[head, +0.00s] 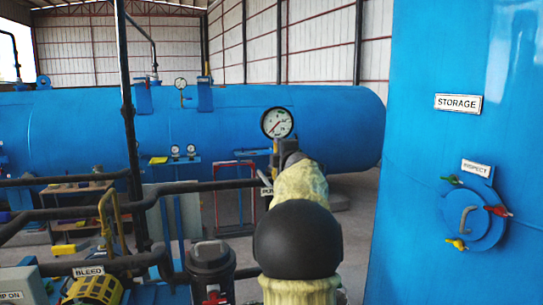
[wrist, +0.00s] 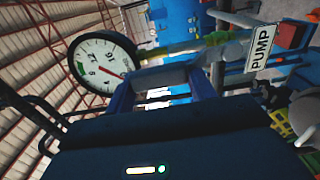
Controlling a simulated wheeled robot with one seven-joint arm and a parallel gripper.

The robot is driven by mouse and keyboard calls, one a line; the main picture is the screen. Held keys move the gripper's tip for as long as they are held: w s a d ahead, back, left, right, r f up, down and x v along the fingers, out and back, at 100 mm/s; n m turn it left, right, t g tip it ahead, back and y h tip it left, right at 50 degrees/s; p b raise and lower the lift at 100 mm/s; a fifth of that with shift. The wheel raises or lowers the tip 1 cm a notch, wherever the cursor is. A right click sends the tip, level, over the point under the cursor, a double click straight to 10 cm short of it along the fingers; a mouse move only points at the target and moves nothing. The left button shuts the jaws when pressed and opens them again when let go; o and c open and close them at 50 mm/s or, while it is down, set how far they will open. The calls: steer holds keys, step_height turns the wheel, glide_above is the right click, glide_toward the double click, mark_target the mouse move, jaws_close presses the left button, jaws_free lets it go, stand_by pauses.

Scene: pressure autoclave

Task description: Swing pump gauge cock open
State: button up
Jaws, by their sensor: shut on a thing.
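The pump gauge (head: 277,122), a round white dial with a black rim and a red needle, stands above the dark pipework. It shows large in the wrist view (wrist: 101,63), beside my gripper. My gripper (wrist: 165,82) has its dark blue fingers on a greyish piece below the gauge, which I take for the gauge cock (wrist: 160,73). A yellow-green length runs just beyond it. The white PUMP label (wrist: 262,48) is to the right. In the head view my arm hides most of the cock and gripper, so the cock's exact angle cannot be told.
Dark pipes (head: 80,205) cross the lower left. A blue horizontal vessel (head: 90,115) lies behind. The blue STORAGE tank (head: 410,200) with its INSPECT hatch (head: 470,222) stands close on the right. A black pump-like body (head: 211,265) and a BLEED label (head: 89,271) are low at left.

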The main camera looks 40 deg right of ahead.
steer(key=shift+f, duration=0.15)
steer(key=o, duration=1.1)
steer(key=shift+a, duration=0.15)
steer(key=shift+s, duration=0.1)
steer(key=b+v, duration=0.4)
steer(key=v, duration=1.3)
steer(key=shift+a, duration=0.15)
